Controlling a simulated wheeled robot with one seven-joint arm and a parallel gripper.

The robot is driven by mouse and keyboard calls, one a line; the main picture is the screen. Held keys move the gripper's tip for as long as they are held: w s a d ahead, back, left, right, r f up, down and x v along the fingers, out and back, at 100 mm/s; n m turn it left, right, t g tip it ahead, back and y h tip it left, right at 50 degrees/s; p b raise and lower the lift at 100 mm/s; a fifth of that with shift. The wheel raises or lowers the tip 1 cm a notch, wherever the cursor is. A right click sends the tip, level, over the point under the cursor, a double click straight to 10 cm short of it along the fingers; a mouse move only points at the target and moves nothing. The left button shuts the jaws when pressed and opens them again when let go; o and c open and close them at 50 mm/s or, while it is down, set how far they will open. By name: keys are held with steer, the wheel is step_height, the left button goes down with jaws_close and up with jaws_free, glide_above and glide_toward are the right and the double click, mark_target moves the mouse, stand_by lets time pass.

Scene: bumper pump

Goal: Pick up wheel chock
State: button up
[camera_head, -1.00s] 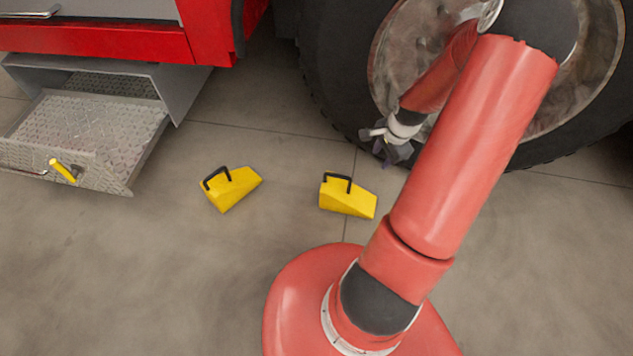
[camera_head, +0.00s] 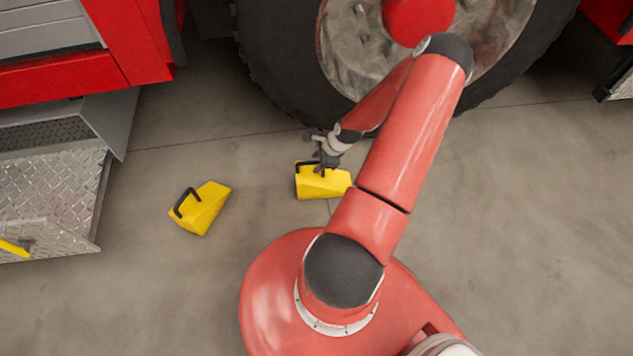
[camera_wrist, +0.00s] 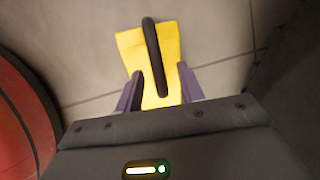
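Two yellow wheel chocks with black handles are on the concrete floor. The right wheel chock (camera_head: 320,184) lies just in front of the big tyre, and the left wheel chock (camera_head: 200,208) lies apart from it toward the drawer. My gripper (camera_head: 325,166) is over the right chock. In the wrist view my gripper (camera_wrist: 160,92) is open, its two fingers on either side of that chock (camera_wrist: 169,45) and its black handle (camera_wrist: 152,50). I cannot tell how far above the chock the fingers are. The gripper body hides the near end of the chock.
The large tyre (camera_head: 285,70) of the red vehicle stands behind the chocks. The floor (camera_head: 520,200) to the right is clear.

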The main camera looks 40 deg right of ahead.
steer(key=shift+w+a+f, duration=0.1)
steer(key=shift+w+f, duration=0.15)
steer(key=shift+f, duration=0.45)
jaws_close()
steer(key=shift+r, duration=0.1)
stand_by(0.8)
